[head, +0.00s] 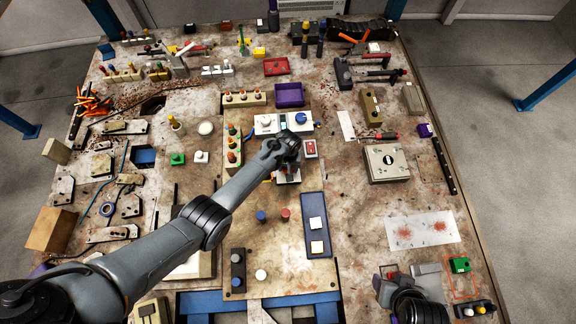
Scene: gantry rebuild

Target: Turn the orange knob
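My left arm reaches from the lower left to the middle of the bench. Its gripper (286,168) points down over a small white box (292,178) with a dark part on it. The wrist covers most of this spot, so I cannot see the fingertips clearly or tell whether they touch anything. I cannot make out the orange knob for certain; it may be hidden under the gripper. A blue knob (301,118) sits on a white box just behind the wrist. My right gripper (398,276) is low at the lower right, its fingers unclear.
A red-and-white switch box (310,149) stands just right of the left wrist. A peg strip (233,160) is to its left and a purple tray (289,95) behind it. A blue panel (317,218) with white squares lies in front. A grey box (386,163) is at the right.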

